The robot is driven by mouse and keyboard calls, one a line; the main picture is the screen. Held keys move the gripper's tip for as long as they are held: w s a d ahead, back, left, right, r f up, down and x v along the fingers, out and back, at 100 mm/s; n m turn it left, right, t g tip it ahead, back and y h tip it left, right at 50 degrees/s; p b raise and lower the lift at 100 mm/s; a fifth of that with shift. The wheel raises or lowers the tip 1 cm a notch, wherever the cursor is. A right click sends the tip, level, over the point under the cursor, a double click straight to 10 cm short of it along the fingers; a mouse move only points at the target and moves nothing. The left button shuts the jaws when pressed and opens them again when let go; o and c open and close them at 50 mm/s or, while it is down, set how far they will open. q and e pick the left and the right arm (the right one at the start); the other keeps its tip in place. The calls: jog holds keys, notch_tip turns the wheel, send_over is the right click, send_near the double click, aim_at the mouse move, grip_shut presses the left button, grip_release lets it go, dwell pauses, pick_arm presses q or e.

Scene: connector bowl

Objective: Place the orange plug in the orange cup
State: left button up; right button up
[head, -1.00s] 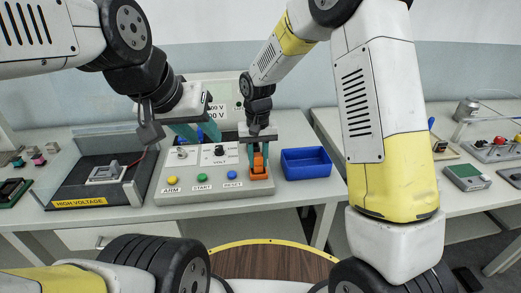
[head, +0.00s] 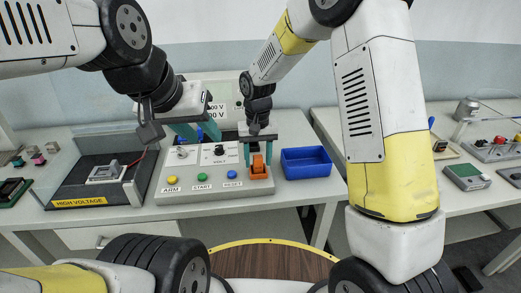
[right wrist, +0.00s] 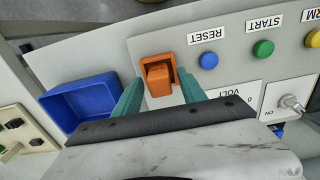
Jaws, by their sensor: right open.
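The orange plug (right wrist: 158,77) sits in the orange cup (right wrist: 143,72) at the right end of the grey control panel. The plug's block shape stands within the cup's rim. They also show in the head view, as the plug (head: 257,162) in the cup (head: 259,174). My right gripper (head: 257,155) is open, with its teal fingers apart on either side of the plug. In the right wrist view my right gripper (right wrist: 163,93) has clear gaps beside the plug. My left gripper (head: 199,134) hangs over the panel's left part, with something blue near its fingers. Its grip is unclear.
An empty blue bin (head: 306,163) stands right of the panel. The panel has yellow, green and blue buttons (head: 232,174). A high-voltage box (head: 98,180) stands at left. Another bench with devices (head: 466,177) is at right.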

aim_at(258, 157)
notch_tip(258, 157, up, 11)
jog(key=s+d+r+t+y, duration=0.1)
jog(key=s+d+r+t, duration=0.1)
jog(key=s+d+r, duration=0.65)
jog(key=s+d+r+m+t+y, duration=0.1)
jog(key=s+d+t, duration=0.3)
jog(key=s+d, duration=0.6)
jog(key=shift+s+d+r+m, duration=0.2)
jog(key=shift+s+r+m, duration=0.1)
jog(key=shift+s+r, duration=0.6)
jog(key=shift+s+f, duration=0.1)
jog(key=shift+f, duration=0.05)
jog(key=shift+c, duration=0.4)
